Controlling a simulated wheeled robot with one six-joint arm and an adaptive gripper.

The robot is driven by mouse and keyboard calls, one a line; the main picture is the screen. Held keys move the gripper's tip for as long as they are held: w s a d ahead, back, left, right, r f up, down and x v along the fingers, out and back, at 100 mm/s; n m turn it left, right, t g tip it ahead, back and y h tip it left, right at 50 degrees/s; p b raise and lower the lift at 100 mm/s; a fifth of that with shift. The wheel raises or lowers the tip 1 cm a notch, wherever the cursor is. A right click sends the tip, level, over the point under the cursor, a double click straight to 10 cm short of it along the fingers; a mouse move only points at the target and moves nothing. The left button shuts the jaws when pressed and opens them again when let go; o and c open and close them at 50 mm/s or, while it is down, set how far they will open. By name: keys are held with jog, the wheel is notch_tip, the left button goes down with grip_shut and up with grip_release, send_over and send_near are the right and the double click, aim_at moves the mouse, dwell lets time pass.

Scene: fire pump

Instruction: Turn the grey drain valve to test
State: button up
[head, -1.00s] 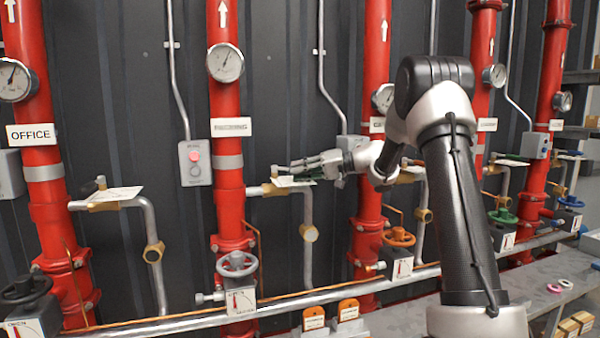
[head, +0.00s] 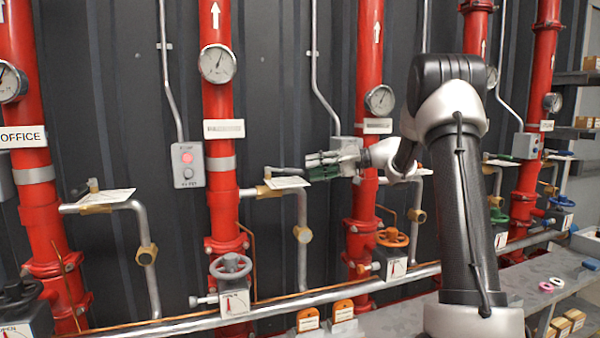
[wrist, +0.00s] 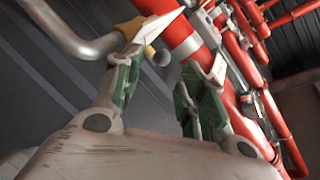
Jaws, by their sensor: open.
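The drain branch on the riser with the grey handwheel (head: 230,267) has a brass valve (head: 264,190) with a small stub on top and a pale tag (head: 288,182). I take this for the grey drain valve. A thin lever seems to lie just above the tag. My gripper (head: 312,166) is open, right of the valve and slightly above the tag in the head view. In the wrist view, brass (wrist: 132,28) and the white tag (wrist: 160,26) show beyond the open gripper (wrist: 163,66). Nothing is between the green pads. I cannot tell whether a finger touches the lever.
Red risers stand left (head: 40,205) and right (head: 368,200) of this one. A grey button box (head: 187,164) is on the wall to the left. An orange handwheel (head: 392,238) sits low beneath my arm. A horizontal grey pipe (head: 270,305) runs along the bottom.

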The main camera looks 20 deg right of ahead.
jog(key=v, duration=0.5)
jog(key=shift+f, duration=0.1)
dwell(0.3)
